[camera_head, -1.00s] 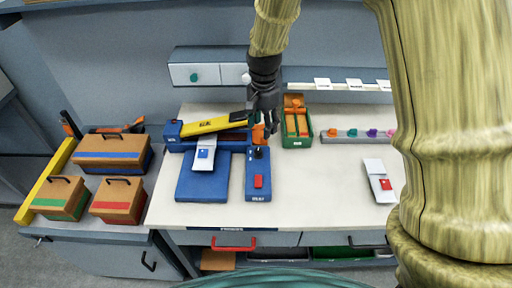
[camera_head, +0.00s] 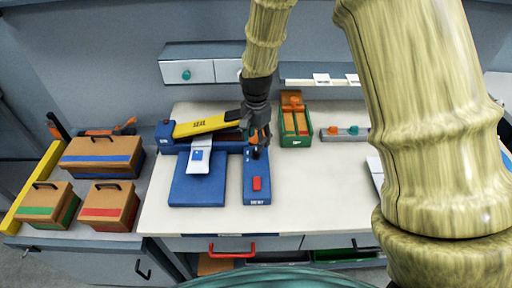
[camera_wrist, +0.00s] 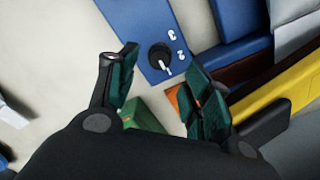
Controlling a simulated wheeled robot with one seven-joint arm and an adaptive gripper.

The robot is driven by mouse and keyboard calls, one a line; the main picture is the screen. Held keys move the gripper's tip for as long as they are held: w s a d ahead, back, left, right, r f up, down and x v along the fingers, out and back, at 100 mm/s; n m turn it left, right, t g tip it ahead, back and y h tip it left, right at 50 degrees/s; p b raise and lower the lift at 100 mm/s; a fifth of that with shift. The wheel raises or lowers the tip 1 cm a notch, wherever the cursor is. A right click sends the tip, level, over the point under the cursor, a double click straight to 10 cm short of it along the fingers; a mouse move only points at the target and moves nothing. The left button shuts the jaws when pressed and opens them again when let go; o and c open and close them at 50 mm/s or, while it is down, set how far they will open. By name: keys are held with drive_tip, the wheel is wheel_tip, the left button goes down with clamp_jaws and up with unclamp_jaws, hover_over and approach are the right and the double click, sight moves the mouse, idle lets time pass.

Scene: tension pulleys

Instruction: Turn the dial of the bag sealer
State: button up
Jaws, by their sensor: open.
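The bag sealer has a blue base, a yellow lever (camera_head: 205,125) marked SEAL and a blue control box (camera_head: 257,198) with a red button (camera_head: 257,183). A white bag (camera_head: 200,155) lies under the lever. The black round dial (camera_wrist: 159,56) sits on the control box, with the figures 3 and 2 and a pale pointer mark in the wrist view. My gripper (camera_head: 258,143) is above the far end of the control box and largely hides the dial in the head view. In the wrist view my gripper (camera_wrist: 160,72) is open and empty, its fingertips on either side of the dial; contact cannot be told.
A green tray (camera_head: 296,141) with orange pieces stands right behind the control box. A grey rail (camera_head: 345,133) with coloured knobs is to its right. Lidded brown boxes (camera_head: 103,153) stand on the left bench. The white table (camera_head: 310,185) is clear at front right.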

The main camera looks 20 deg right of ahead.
sight(256, 153)
drive_tip(key=shift+f+p, duration=0.75)
drive_tip(key=shift+f, duration=2.1)
drive_tip(key=c, duration=1.1)
